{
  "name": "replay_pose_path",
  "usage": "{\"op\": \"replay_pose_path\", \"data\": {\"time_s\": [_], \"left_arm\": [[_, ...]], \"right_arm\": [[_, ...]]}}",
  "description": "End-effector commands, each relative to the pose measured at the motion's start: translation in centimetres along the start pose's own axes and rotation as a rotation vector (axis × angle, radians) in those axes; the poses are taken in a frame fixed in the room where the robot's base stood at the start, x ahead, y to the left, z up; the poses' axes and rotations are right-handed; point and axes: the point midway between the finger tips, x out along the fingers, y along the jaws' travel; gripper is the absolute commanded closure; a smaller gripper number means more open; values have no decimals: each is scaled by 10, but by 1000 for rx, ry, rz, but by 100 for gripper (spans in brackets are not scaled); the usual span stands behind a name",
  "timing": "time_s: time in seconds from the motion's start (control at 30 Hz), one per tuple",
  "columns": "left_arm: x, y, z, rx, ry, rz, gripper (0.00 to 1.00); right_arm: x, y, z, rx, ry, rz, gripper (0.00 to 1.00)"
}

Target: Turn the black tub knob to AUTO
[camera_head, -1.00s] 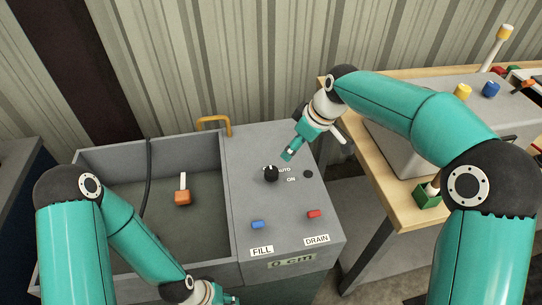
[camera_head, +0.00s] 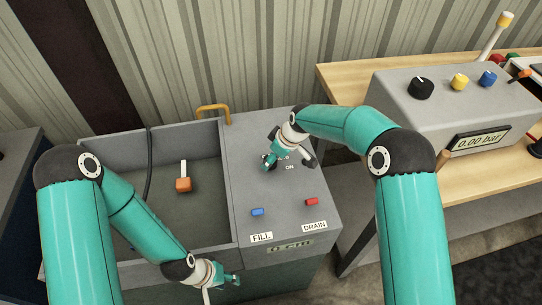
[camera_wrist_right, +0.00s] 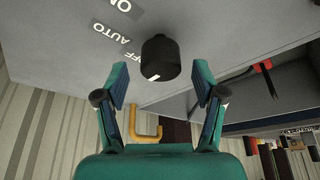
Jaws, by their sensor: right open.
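The black tub knob (camera_wrist_right: 160,57) stands on the grey panel (camera_head: 230,188) right of the tub. In the right wrist view its white mark faces the bottom of the picture; the OFF, AUTO (camera_wrist_right: 108,32) and ON labels lie left of it. My right gripper (camera_head: 268,163) is over the knob in the head view and mostly hides it. In the right wrist view this gripper (camera_wrist_right: 161,74) is open, with the knob in the gap just ahead of its fingertips, apart from both fingers. My left gripper (camera_head: 232,280) is low by the tub's front; its jaw opening is unclear.
The panel also holds a blue button (camera_head: 257,212), a red button (camera_head: 311,201) and a display reading 0 cm (camera_head: 290,246). An orange float (camera_head: 183,185) is in the tub. A yellow pipe (camera_head: 212,108) stands behind. A grey control box (camera_head: 395,95) is on the bench at right.

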Motion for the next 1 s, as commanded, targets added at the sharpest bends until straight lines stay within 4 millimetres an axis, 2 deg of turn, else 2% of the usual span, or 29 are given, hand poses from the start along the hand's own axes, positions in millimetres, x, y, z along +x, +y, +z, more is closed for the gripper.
{"op": "replay_pose_path", "data": {"time_s": [0.2, 0.47, 0.57, 0.83, 1.0], "left_arm": [[-4, 1, 0, 0, 0, 0, 60], [-3, 1, 0, 0, 0, 0, 60], [-3, 1, 0, 0, 0, 0, 60], [-3, 1, 0, 0, 0, 0, 60], [-2, 1, 0, 0, 0, 0, 60]], "right_arm": [[14, 0, 0, 0, 0, 1, 31], [16, 0, 0, 0, 1, 1, 31], [15, 0, 0, 1, 0, 1, 44], [15, 0, 1, 1, 0, 1, 89], [16, 0, 1, 8, 1, 3, 90]]}}
